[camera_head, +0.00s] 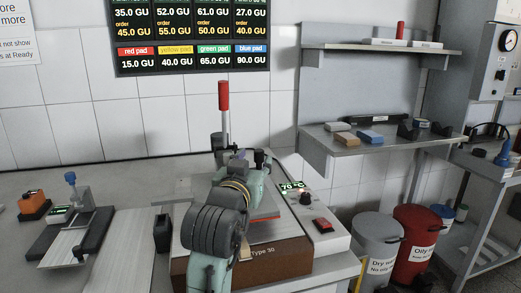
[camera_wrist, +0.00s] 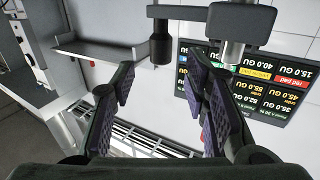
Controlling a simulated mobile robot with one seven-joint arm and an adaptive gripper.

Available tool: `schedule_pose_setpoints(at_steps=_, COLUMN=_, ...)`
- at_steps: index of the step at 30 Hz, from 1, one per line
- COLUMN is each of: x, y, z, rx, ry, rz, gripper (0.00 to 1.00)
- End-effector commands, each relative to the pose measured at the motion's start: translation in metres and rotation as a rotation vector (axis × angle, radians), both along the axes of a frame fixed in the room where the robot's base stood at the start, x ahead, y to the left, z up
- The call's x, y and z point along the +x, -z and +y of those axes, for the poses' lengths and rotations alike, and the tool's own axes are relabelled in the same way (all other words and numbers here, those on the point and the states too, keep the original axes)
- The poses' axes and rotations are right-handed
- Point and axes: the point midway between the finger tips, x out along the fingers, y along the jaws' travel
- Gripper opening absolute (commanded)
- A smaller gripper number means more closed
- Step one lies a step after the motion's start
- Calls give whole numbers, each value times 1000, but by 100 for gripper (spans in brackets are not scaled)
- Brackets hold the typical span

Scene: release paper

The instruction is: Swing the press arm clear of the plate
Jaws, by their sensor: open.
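A flat plate with a reddish edge (camera_head: 266,217) shows on the base, partly hidden by my arm. The press arm is mostly hidden there too, so its exact angle is unclear. My gripper (camera_wrist: 160,85) is open and empty in the wrist view. A dark cylinder (camera_wrist: 160,48) and a metal rod (camera_wrist: 233,45) hang from a dark bar near its fingertips, apparently not between the pads.
A control box (camera_head: 320,222) reading 70 °C stands right of the press. A scale-like device (camera_head: 75,215) and an orange block (camera_head: 34,203) are at left. Shelves (camera_head: 375,140) hold coloured pads. Grey (camera_head: 378,240) and red (camera_head: 415,235) bins stand on the floor.

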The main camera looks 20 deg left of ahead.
Motion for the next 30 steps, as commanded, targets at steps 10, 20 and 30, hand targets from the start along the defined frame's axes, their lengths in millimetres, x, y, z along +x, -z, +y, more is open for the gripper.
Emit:
schedule_pose_setpoints(at_steps=10, x=53, y=-1, z=6, rx=0, ry=0, rz=0, gripper=41)
schedule_pose_setpoints(at_steps=20, x=60, y=0, z=7, rx=1, ry=-2, rz=-2, gripper=41)
schedule_pose_setpoints(at_steps=30, x=59, y=0, z=7, rx=1, ry=-2, rz=-2, gripper=23)
